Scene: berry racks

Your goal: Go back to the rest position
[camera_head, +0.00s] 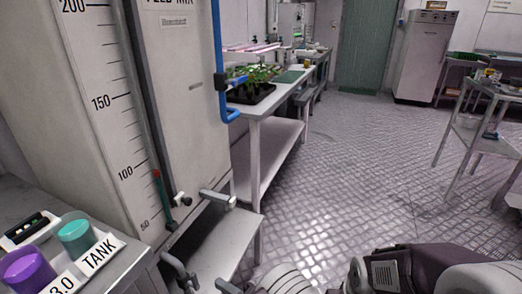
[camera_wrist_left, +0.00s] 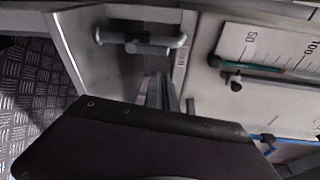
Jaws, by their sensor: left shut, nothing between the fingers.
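My left gripper (camera_head: 228,287) shows only in part at the bottom edge of the head view, beside a grey drain pipe with a handle (camera_head: 178,268) below the tank. In the left wrist view my left gripper (camera_wrist_left: 168,93) is shut with nothing between the fingers, partly hidden by my own dark wrist part. The drain handle (camera_wrist_left: 140,42) shows there just beyond the fingers, apart from them as far as I can tell. My right gripper is out of view.
A tall tank with a level scale (camera_head: 100,100) stands close on the left. A bench with purple (camera_head: 27,268) and teal (camera_head: 76,238) containers is at lower left. A table with seedlings (camera_head: 250,85) stands behind. The metal floor (camera_head: 350,180) is clear; a trolley (camera_head: 480,125) is right.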

